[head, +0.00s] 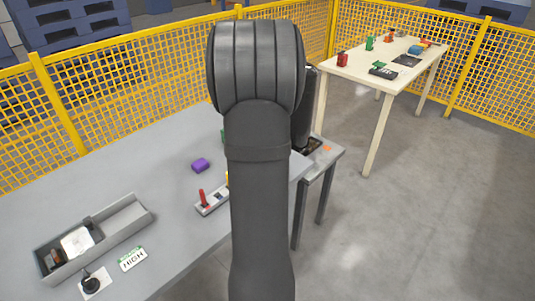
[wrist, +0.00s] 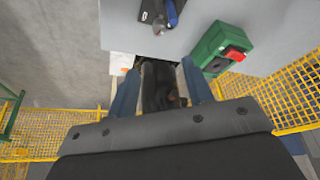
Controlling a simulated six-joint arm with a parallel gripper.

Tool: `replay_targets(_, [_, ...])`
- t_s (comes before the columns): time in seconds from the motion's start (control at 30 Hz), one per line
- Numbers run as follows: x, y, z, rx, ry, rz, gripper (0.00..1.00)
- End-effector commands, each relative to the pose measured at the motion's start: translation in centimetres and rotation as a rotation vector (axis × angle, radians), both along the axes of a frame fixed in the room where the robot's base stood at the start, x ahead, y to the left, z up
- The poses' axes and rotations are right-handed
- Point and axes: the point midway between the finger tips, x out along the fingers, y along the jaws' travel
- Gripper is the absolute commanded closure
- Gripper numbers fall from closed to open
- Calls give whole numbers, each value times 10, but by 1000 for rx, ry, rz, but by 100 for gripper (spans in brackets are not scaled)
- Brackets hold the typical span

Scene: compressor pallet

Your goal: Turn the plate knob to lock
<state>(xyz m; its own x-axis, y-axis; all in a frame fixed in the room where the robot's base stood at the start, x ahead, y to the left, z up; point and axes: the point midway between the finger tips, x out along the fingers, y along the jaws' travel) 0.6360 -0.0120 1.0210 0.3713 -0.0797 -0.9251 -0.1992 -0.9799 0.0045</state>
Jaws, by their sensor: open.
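A black round knob (head: 92,282) sits on a small white plate at the front left of the grey table in the head view. My gripper is hidden behind my arm in the head view. In the wrist view my gripper (wrist: 160,88) is open, with a blue finger on each side. A black object (wrist: 160,82) shows between the fingers; I cannot tell whether it is touched. The knob does not show clearly in the wrist view, and its marked position is too small to read.
A grey tray (head: 130,213), a white HIGH sign (head: 132,259), a purple block (head: 200,165) and a red-lever panel (head: 205,207) are on the grey table. A yellow fence (head: 110,95) stands behind.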

Motion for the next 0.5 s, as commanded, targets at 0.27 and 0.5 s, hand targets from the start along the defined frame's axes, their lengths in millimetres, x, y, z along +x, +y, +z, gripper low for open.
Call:
replay_targets(0.27, [11, -4, -26, 4, -2, -16, 53])
replay_targets(0.5, [29, -8, -70, 4, 0, -15, 53])
